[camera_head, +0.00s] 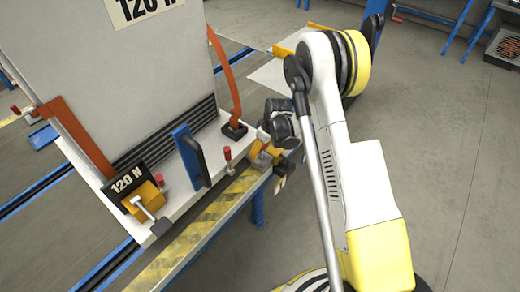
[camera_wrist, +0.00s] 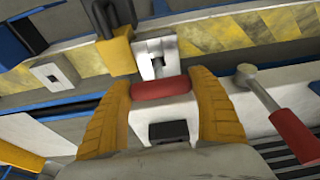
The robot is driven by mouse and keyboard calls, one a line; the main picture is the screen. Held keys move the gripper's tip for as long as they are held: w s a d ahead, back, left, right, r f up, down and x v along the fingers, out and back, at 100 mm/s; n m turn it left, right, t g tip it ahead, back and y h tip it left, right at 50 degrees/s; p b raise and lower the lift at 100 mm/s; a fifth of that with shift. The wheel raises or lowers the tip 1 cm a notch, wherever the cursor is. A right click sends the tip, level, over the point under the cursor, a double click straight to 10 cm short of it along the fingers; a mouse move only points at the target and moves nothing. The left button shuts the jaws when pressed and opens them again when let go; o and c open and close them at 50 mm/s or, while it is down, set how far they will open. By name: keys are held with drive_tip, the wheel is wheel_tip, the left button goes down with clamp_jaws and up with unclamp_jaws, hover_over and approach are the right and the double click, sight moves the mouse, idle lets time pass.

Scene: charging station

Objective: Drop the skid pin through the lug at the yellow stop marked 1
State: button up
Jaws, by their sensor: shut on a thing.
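My gripper (camera_wrist: 162,92) is shut on the red grip of the skid pin (camera_wrist: 160,88), between two orange-yellow fingers in the wrist view. Just beyond the grip is a pale metal lug (camera_wrist: 146,50) with a dark opening. It stands beside a yellow block (camera_wrist: 119,55), which looks like the stop; I cannot read a number on it. I cannot tell whether the pin is in the lug. In the head view my gripper (camera_head: 268,154) is at the skid's right edge, partly hidden by my arm.
A lever with a red handle (camera_wrist: 293,133) lies right of my gripper in the wrist view. In the head view, a red-topped post (camera_head: 228,158) and a blue handle (camera_head: 188,155) stand on the skid (camera_head: 205,135). A yellow-black striped rail (camera_head: 205,222) runs along its edge.

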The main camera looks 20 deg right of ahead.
drive_tip(key=shift+f, duration=0.1)
drive_tip(key=o, duration=1.4)
drive_tip(key=s+r+m+t+p, duration=0.15)
drive_tip(key=s+r, duration=0.25)
drive_tip(key=r, duration=0.6)
drive_tip(key=s+r+m+p, duration=0.1)
drive_tip(key=s+r+p, duration=0.15)
drive_tip(key=r, duration=0.85)
drive_tip(key=s+r+m+p, duration=0.1)
drive_tip(key=s+r, duration=0.4)
drive_tip(key=r, duration=0.5)
drive_tip(key=s+r+m+t+h, duration=0.1)
drive_tip(key=s+r, duration=0.3)
drive_tip(key=s, duration=0.5)
drive_tip(key=s+r+m+t, duration=0.2)
drive_tip(key=s+r, duration=0.2)
drive_tip(key=s, duration=0.5)
drive_tip(key=shift+s+m+h, duration=0.2)
drive_tip(key=shift+m+h, duration=0.15)
drive_tip(key=shift+h, duration=0.05)
